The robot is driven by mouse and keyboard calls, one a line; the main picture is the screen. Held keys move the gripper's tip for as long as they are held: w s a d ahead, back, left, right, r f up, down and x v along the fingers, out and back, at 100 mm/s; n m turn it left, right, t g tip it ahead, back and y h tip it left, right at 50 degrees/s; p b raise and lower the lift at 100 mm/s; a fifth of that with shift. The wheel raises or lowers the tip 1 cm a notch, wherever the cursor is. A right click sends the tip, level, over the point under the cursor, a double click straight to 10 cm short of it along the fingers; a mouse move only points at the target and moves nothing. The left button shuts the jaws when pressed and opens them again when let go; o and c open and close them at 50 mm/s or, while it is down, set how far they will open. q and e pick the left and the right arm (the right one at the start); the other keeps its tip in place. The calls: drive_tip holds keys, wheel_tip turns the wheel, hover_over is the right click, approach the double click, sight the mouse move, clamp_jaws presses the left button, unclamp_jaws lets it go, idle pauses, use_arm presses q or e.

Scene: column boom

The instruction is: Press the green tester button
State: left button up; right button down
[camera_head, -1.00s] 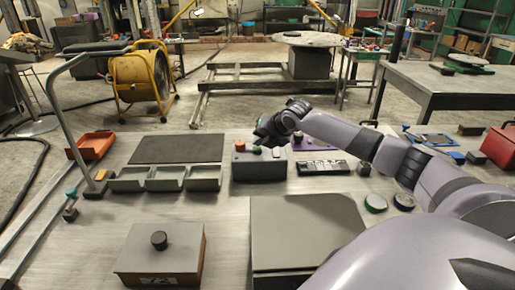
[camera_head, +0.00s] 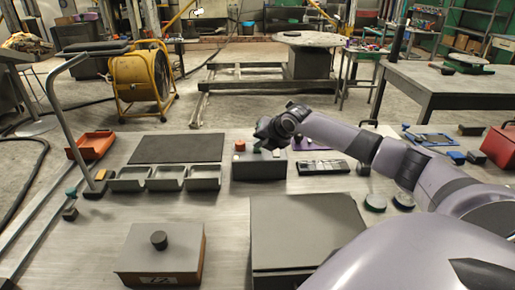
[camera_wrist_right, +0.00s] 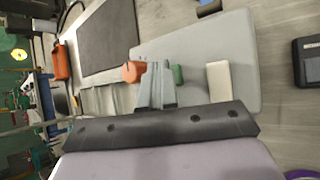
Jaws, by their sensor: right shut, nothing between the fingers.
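The tester box (camera_head: 259,168) stands on the bench behind the dark grey lidded box. In the right wrist view its grey top face (camera_wrist_right: 215,50) carries an orange knob (camera_wrist_right: 133,71), the green button (camera_wrist_right: 178,74) and a white block (camera_wrist_right: 218,80). My right gripper (camera_head: 262,142) is over the tester box, its fingers hard to make out in the head view. In the right wrist view the gripper (camera_wrist_right: 154,68) is shut and empty, its fingertips appearing between the orange knob and the green button. Contact with the button cannot be told. My left gripper is not in view.
Grey bins (camera_head: 165,178) and a dark mat (camera_head: 178,148) lie left of the tester box. A box with a black knob (camera_head: 160,250) and a dark grey lidded box (camera_head: 305,225) stand in front. A black-and-white device (camera_head: 322,167) lies to its right.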

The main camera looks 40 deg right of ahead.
sight(260, 150)
idle(0.3)
drive_tip(key=shift+r+p, duration=0.35)
drive_tip(key=shift+r, duration=0.55)
drive_tip(key=shift+r, duration=2.5)
drive_tip(key=shift+f, duration=0.1)
